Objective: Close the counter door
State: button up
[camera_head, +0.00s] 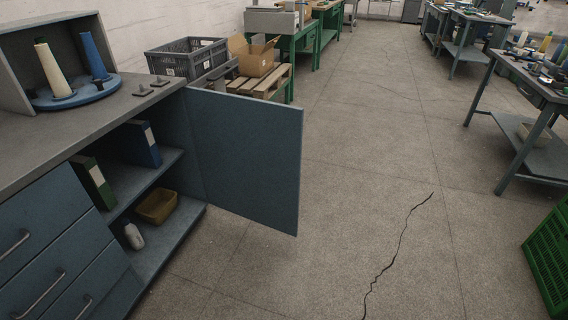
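The counter door (250,155) is a flat blue-grey panel, standing wide open. It is hinged at the right side of the cabinet opening and sticks out to the right over the floor. The counter (50,133) has a grey top and fills the left of the view. Its open cabinet shows a blue binder (142,143), a green binder (94,183), a yellow bin (156,205) and a white bottle (133,236) on its shelves. No handle shows on the visible face of the door. My gripper is not in view.
Drawers (45,245) with bar handles are left of the opening. Behind the door stand a wooden pallet (262,83) with a cardboard box (254,58) and a grey crate (187,57). A green crate (549,255) is at the right edge. The cracked floor (350,190) between is clear.

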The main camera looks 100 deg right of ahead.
aim_at(250, 149)
jog(key=z, duration=2.2)
jog(key=l+z, duration=0.1)
jog(key=z, duration=0.35)
jog(key=i+l+z, duration=0.1)
jog(key=z, duration=0.3)
jog(key=i+z, duration=0.1)
jog(key=z, duration=0.35)
jog(key=i+z, duration=0.1)
jog(key=z, duration=0.35)
jog(key=i, duration=1.15)
jog(key=i+l, duration=0.1)
jog(key=i, duration=2.25)
jog(key=i+l+u, duration=0.1)
jog(key=i, duration=1.05)
jog(key=i+l, duration=0.15)
jog(key=i, duration=1)
jog(key=u, duration=0.5)
jog(key=i+u, duration=0.1)
jog(key=u, duration=0.35)
jog(key=l+u, duration=0.1)
jog(key=u, duration=0.4)
jog(key=i+l+u, duration=0.1)
jog(key=u, duration=2.55)
jog(key=l+u, duration=0.35)
jog(key=i+l+u, duration=0.1)
jog(key=l+u, duration=0.25)
